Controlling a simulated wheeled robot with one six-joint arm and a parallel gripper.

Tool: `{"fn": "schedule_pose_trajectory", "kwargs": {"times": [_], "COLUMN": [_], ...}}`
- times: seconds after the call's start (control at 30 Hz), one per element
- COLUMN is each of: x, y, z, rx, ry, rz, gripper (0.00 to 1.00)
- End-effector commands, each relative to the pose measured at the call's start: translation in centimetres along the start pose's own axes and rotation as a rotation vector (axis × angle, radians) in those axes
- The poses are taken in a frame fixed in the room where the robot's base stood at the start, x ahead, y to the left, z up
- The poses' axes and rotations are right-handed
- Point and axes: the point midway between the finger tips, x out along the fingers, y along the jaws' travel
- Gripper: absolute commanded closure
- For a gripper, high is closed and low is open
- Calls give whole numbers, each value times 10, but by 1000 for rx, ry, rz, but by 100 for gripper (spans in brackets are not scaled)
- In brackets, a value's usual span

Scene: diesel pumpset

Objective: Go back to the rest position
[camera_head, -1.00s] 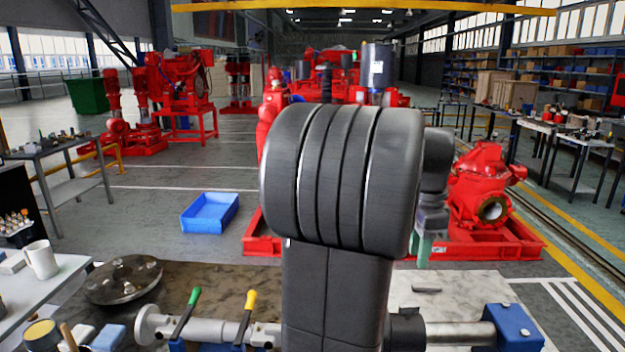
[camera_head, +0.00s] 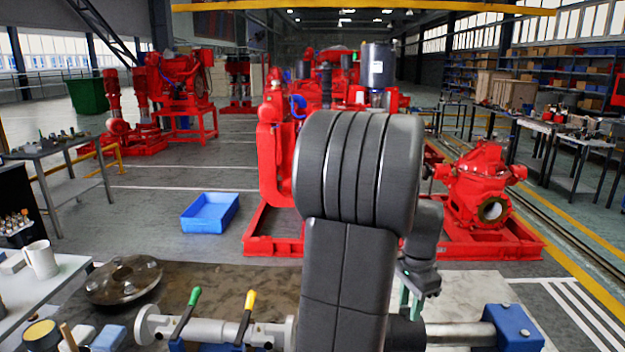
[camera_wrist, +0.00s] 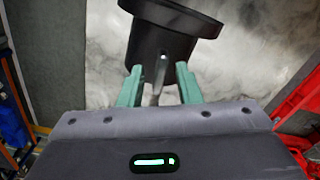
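My gripper (camera_head: 411,303) hangs low over the pale plate at the right of the bench, partly hidden behind my own dark arm. In the wrist view its two green fingers (camera_wrist: 160,80) stand apart. A thin grey stem shows in the gap between them, with no clear contact on either finger. A black flanged part (camera_wrist: 165,30) lies just beyond the fingertips; I cannot tell whether the stem belongs to it. Nothing is visibly held.
The bench (camera_head: 240,275) carries a round metal disc (camera_head: 123,280), a green-handled lever (camera_head: 187,312), a yellow-handled lever (camera_head: 245,316) and a blue block (camera_head: 513,327). A blue crate (camera_head: 210,212) lies on the floor behind. Red pump machinery (camera_head: 480,190) stands beyond the bench.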

Motion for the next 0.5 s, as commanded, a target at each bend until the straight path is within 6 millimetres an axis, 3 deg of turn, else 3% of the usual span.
{"fn": "schedule_pose_trajectory", "kwargs": {"times": [0.5], "x": [1], "y": [0], "z": [0], "rx": [-409], "ry": [0], "rz": [0], "gripper": [69]}}
